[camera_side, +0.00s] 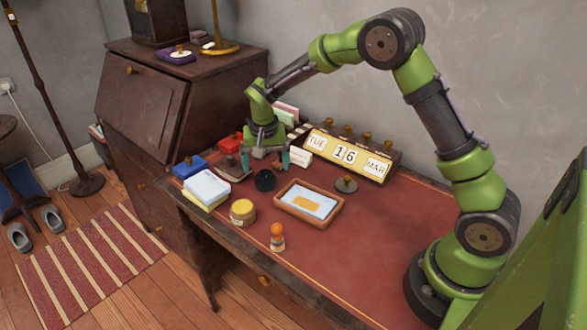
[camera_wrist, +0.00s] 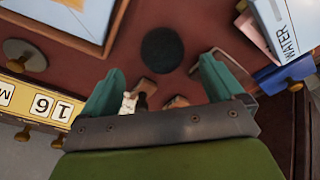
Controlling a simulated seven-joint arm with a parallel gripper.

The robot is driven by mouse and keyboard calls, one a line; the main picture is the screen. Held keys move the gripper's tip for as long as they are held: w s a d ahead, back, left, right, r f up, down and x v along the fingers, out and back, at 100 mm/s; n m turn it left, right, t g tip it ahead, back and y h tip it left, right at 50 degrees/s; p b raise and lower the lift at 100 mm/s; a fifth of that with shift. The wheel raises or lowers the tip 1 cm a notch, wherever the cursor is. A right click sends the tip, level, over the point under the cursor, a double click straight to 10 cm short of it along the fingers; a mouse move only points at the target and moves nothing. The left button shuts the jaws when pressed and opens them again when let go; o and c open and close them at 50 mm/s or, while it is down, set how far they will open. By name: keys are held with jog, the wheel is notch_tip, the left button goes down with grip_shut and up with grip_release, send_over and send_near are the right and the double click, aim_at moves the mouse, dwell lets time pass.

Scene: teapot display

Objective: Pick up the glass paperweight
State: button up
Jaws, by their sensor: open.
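A small dark round object (camera_side: 265,180), which looks like the glass paperweight, sits on the red desk top. It also shows as a dark disc in the wrist view (camera_wrist: 162,50), between and just beyond the finger ends. My gripper (camera_side: 266,161) is above and slightly behind it, pointing down. Its two teal fingers are spread apart with nothing held between them, as the wrist view also shows (camera_wrist: 160,70). The fingers do not appear to touch the dark object. Whether it is glass cannot be made out.
A wooden tray with a paper (camera_side: 309,203) lies to the right, a yellow tin (camera_side: 243,211) in front. White and yellow boxes (camera_side: 206,187) and a blue box (camera_side: 190,166) stand left. A calendar (camera_side: 349,155) stands behind right, near a grey knobbed disc (camera_side: 346,184).

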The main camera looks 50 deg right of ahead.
aim_at(265, 172)
jog(key=f, duration=0.5)
jog(key=shift+w, duration=0.35)
jog(key=shift+c, duration=0.4)
jog(key=c, duration=1.3)
jog(key=shift+o, duration=0.2)
jog(key=shift+r, duration=0.15)
